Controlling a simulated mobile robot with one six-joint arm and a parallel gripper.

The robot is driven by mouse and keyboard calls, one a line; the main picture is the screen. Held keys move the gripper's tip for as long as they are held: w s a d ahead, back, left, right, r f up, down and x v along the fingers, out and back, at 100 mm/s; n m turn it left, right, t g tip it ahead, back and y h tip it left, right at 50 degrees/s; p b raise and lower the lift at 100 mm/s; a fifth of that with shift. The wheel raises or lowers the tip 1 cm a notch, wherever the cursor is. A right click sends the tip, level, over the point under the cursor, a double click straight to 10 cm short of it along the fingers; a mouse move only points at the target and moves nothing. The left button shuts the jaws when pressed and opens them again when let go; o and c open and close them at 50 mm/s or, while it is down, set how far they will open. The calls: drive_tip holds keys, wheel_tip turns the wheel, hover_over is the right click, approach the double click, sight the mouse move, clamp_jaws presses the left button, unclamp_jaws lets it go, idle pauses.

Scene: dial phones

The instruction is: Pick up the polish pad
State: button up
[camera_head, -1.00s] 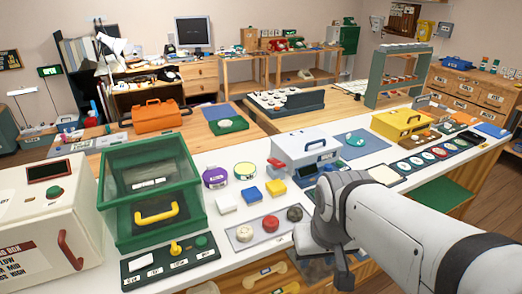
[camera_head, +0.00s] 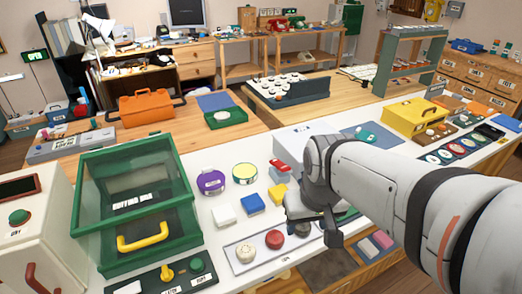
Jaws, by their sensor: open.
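Three round pads lie in a row on a pale tray (camera_head: 232,254) on the white counter: a cream one (camera_head: 245,252), a red one (camera_head: 274,239) and a dark grey one (camera_head: 302,229). I cannot tell for sure which is the polish pad. White (camera_head: 224,215), blue (camera_head: 252,204) and yellow (camera_head: 279,194) blocks lie behind the tray. My gripper (camera_head: 322,222) is open, just right of the dark grey pad and close to it in the picture. Its fingers are seen side-on, and their height above the counter is unclear. No pad is visibly held.
A green glass-fronted case (camera_head: 135,195) stands left of the tray, with a button panel (camera_head: 165,278) in front. Purple (camera_head: 211,182) and green-rimmed (camera_head: 245,173) tins stand behind the blocks. My arm covers the counter to the right. A yellow case (camera_head: 415,116) stands further back.

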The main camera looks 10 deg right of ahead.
drive_tip(key=o, duration=0.5)
drive_tip(key=shift+n+g, duration=0.6)
drive_tip(key=shift+n, duration=0.2)
drive_tip(key=w, duration=0.8)
drive_tip(key=w+f+p, duration=0.1)
drive_tip(key=w, duration=0.4)
drive_tip(key=shift+w+d, duration=0.1)
drive_tip(key=shift+d, duration=0.2)
drive_tip(key=shift+o, duration=0.2)
drive_tip(key=n+g, duration=0.1)
drive_tip(key=n, duration=0.1)
hover_over(280, 191)
drive_tip(key=f, duration=0.5)
drive_tip(key=d+f, duration=0.1)
drive_tip(key=f, duration=0.2)
drive_tip(key=shift+s+f+p, duration=0.2)
drive_tip(key=shift+f+p, duration=0.05)
drive_tip(key=shift+p, duration=0.15)
drive_tip(key=shift+w+f, duration=0.15)
drive_tip(key=shift+f, duration=0.15)
drive_tip(key=shift+a+f+p, duration=0.15)
drive_tip(key=shift+f, duration=1.1)
drive_tip(key=shift+a+f+p, duration=0.15)
drive_tip(key=shift+a+f, duration=0.05)
drive_tip(key=shift+f, duration=1.1)
drive_tip(key=shift+a+f+p, duration=0.15)
drive_tip(key=shift+f, duration=1.1)
